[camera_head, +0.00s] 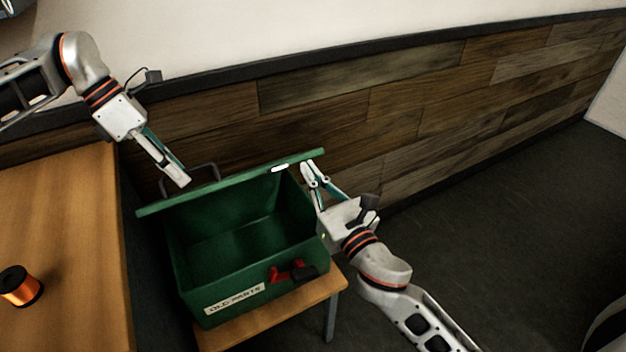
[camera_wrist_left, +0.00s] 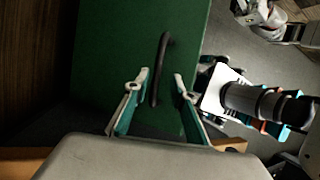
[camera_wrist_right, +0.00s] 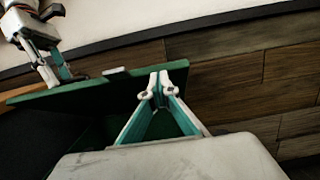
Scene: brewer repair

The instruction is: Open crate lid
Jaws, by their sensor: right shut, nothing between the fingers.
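The green crate (camera_head: 190,285), labelled "OLD PARTS", stands with its lid (camera_head: 240,184) raised. The crate's inside shows and looks empty. A dark handle (camera_wrist_left: 162,70) is on the lid's outer face; it also shows behind the lid in the head view (camera_head: 205,172). My left gripper (camera_wrist_left: 163,78) is open, its fingers on either side of the handle and not closed on it. My right gripper (camera_head: 308,168) is shut and empty at the lid's right end; in the right wrist view its tips (camera_wrist_right: 158,80) are beside the lid's edge (camera_wrist_right: 110,88). I cannot tell whether they touch it.
The crate rests on a small wooden stool (camera_head: 333,285). A red and black latch (camera_head: 292,272) is on its front. A wooden table (camera_head: 70,230) with an orange spool (camera_head: 20,287) is at the left.

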